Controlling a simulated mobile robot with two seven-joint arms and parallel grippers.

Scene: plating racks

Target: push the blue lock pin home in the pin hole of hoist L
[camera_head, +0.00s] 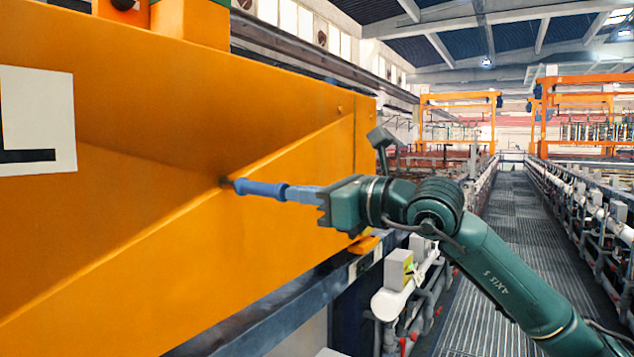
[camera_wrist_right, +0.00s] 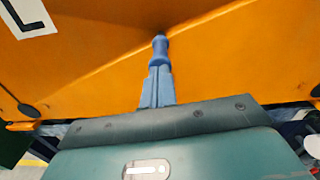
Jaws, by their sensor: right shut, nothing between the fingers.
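The orange body of hoist L (camera_head: 180,110) fills the left of the head view, with a white plate (camera_head: 45,85) bearing a black L. The blue lock pin (camera_head: 260,188) sticks out of the dark pin hole (camera_head: 226,182) in its face. The pin also shows in the right wrist view (camera_wrist_right: 160,48), its far end at the orange face. My right gripper (camera_head: 292,193) is shut and empty, its blue-grey fingertips at the pin's outer end, in line with it. They appear to touch it. How deep the pin sits inside is hidden. My left gripper is not in view.
A dark rail (camera_head: 270,325) runs below the hoist body. White pipes and grey boxes (camera_head: 398,268) stand beneath my right arm. A grated walkway (camera_head: 505,215) runs back at the right, with orange frames (camera_head: 458,97) far off.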

